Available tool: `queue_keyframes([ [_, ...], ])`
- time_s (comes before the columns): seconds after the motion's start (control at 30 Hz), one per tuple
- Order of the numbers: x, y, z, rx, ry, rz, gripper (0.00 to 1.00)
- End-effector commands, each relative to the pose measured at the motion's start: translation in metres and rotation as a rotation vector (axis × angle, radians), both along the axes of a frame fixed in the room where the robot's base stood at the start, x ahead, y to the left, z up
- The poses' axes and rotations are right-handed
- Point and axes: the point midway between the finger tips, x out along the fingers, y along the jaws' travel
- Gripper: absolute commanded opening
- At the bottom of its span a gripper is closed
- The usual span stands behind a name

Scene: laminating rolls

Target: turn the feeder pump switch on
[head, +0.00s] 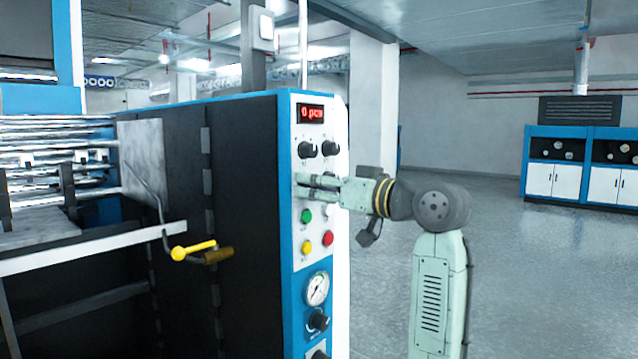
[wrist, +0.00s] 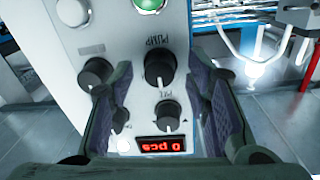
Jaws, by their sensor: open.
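A black rotary knob (wrist: 160,68) sits on the white control panel in the wrist view, which shows the panel upside down. The word PUMP is printed beside it, and its exact setting is hard to tell. My gripper (wrist: 157,78) is open, with one finger on each side of this knob. Contact cannot be made out. In the head view my gripper (head: 304,184) points left at the panel (head: 312,170), below two black knobs, and its fingers hide the pump knob there.
A second large knob (wrist: 97,75) lies just outside the left finger in the wrist view. A red display (head: 312,114) tops the panel. Green (head: 306,216), yellow and red buttons and a gauge (head: 317,288) lie below my gripper. The floor to the right is clear.

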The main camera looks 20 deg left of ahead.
Motion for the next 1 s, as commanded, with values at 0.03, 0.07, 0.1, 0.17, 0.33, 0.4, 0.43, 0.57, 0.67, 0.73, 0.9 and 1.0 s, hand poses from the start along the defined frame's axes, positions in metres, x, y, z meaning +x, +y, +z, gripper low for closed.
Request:
queue_keyframes([
  [0.03, 0.0002, 0.0003, -0.0003, 0.000, 0.000, 0.000, 0.44],
  [0.07, 0.0002, 0.0003, -0.0004, 0.000, 0.000, 0.000, 0.44],
  [0.1, 0.0001, 0.0002, -0.0004, 0.000, 0.000, 0.000, 0.44],
  [0.17, 0.0001, 0.0001, -0.0004, 0.000, 0.000, 0.000, 0.44],
  [0.33, 0.0000, 0.0000, -0.0003, 0.000, 0.000, 0.000, 0.33],
  [0.4, 0.0000, 0.0000, -0.0003, 0.000, 0.000, 0.000, 0.29],
  [0.43, 0.0000, 0.0000, -0.0002, 0.000, 0.000, 0.000, 0.27],
  [0.57, -0.0002, 0.0000, -0.0002, 0.000, 0.000, 0.000, 0.18],
  [0.67, -0.0002, 0.0000, -0.0002, 0.000, 0.000, 0.000, 0.11],
  [0.73, -0.0002, 0.0000, -0.0002, 0.000, 0.000, 0.000, 0.07],
  [0.9, -0.0003, 0.0000, -0.0002, 0.000, 0.000, 0.000, 0.00],
  [1.0, -0.0003, 0.0000, -0.0002, 0.001, 0.002, 0.000, 0.00],
])
